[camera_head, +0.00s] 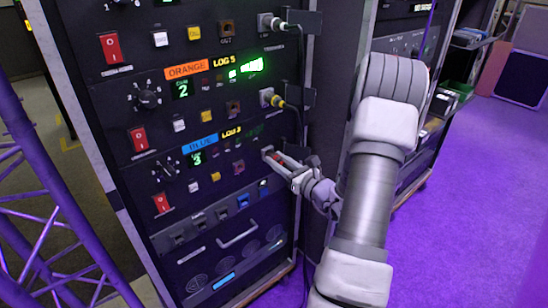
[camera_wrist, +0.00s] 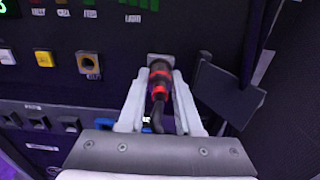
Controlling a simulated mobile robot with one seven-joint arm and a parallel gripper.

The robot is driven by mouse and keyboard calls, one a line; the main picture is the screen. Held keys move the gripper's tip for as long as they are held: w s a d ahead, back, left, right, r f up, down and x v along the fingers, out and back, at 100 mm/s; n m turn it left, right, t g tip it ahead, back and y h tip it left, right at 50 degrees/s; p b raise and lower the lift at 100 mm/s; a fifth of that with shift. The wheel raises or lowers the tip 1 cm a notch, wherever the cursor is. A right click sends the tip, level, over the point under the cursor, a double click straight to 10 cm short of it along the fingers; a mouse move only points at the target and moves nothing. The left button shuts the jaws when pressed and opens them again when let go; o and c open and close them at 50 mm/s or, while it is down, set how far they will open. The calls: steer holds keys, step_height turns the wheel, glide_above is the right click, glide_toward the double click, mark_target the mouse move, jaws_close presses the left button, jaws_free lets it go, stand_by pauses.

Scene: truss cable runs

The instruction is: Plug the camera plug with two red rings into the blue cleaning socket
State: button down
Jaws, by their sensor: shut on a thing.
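The black plug with two red rings (camera_wrist: 160,80) is between the pale fingers of my gripper (camera_wrist: 159,92), which is shut on it. In the wrist view its front end points at the grey-plated socket (camera_wrist: 159,58) and meets or overlaps it; I cannot tell how deep it sits. In the head view my gripper (camera_head: 279,160) is at the right end of the row with the blue label (camera_head: 200,144), right at the blue cleaning socket (camera_head: 267,151). The fingers mostly hide the plug there. Its dark cable runs back between the fingers.
A dark bracket plate (camera_wrist: 228,92) stands just right of my gripper. A yellow button (camera_wrist: 44,59) is at left. Purple floor (camera_head: 460,220) is open at right.

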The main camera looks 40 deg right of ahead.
steer(key=shift+s+d, duration=0.15)
steer(key=shift+s, duration=2)
